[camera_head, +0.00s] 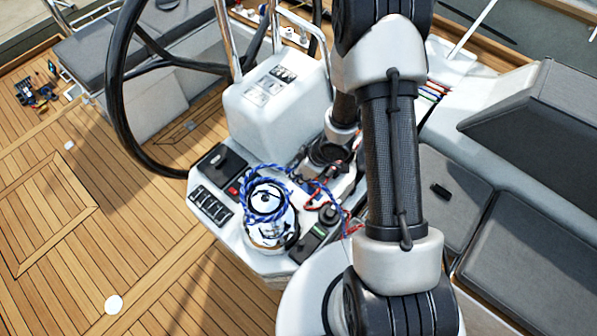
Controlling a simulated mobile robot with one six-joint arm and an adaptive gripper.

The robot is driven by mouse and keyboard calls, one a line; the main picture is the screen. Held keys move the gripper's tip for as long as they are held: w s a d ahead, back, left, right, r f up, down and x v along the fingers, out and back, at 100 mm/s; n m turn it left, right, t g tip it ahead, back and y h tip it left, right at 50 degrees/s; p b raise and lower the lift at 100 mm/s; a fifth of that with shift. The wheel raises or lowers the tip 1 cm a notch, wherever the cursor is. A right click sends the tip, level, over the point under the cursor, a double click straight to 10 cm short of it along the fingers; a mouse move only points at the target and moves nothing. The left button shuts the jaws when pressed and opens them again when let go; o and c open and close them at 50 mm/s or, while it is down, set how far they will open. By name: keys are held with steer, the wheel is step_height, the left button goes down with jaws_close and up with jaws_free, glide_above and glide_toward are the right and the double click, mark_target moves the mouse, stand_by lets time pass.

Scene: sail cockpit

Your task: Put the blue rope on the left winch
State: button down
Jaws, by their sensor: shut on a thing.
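A chrome winch (267,232) stands on the white console, right of the steering wheel's lower rim. The blue rope (262,169) forms a loose loop around the winch's upper part. More of it trails right across the console, near a red rope (350,224). How snugly the loop sits on the drum I cannot tell. My gripper (303,163) is just behind and right of the winch, beside the rope. It is shut on the blue rope, but its fingertips are small and partly hidden, so the exact grip point is unclear.
The large black steering wheel (113,100) stands to the left. A white pedestal (272,108) rises behind the winch. Console switches (210,204) sit left of it. Grey seat cushions (530,258) lie at right. The teak deck (150,245) at lower left is mostly clear.

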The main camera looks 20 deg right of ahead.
stand_by(0.3)
step_height(320, 180, down, 6)
steer(key=b, duration=0.4)
steer(key=shift+b, duration=0.3)
steer(key=shift+f, duration=0.15)
step_height(320, 180, down, 8)
steer(key=b, duration=0.6)
steer(key=shift+b, duration=0.3)
steer(key=shift+f, duration=0.1)
stand_by(0.5)
